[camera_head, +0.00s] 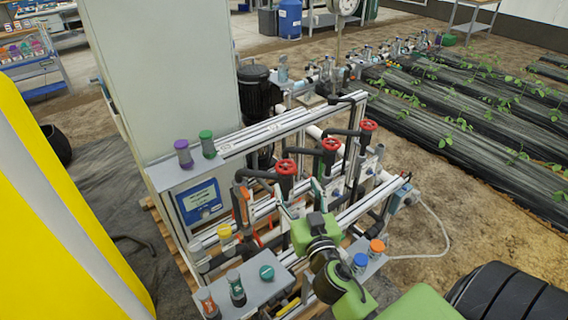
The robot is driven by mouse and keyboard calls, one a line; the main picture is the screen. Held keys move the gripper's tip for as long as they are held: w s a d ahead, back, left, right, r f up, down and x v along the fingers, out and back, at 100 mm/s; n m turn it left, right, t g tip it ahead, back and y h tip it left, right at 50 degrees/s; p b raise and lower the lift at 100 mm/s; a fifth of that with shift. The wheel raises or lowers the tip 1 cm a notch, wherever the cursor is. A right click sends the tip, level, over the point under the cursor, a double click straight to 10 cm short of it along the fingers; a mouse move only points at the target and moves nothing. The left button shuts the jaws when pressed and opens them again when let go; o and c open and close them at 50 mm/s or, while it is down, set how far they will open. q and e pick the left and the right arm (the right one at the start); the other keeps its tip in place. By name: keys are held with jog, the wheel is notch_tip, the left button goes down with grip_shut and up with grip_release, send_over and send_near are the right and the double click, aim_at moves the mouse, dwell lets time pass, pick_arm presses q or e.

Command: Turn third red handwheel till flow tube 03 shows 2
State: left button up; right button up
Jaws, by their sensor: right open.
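Three red handwheels stand on dark valves along the aluminium-framed skid: the nearest left one (286,167), the middle one (331,144) and the far right one (368,126). Which is third by label I cannot read. My left gripper is not in view.
Orange (377,246) and blue (360,260) caps sit right of my gripper. A tall grey cabinet (165,75) stands behind left. A yellow striped surface (50,200) fills the left.

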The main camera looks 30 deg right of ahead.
aim_at(286, 165)
jog(key=p+x, duration=0.2)
jog(key=x, duration=0.7)
jog(key=shift+w+a+r, duration=0.1)
jog(key=shift+w+a, duration=0.05)
jog(key=shift+w, duration=0.5)
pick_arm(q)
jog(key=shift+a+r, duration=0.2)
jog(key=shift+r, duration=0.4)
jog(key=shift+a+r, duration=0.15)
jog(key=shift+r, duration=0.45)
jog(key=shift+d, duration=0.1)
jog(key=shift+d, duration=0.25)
pick_arm(e)
jog(key=c, duration=1.2)
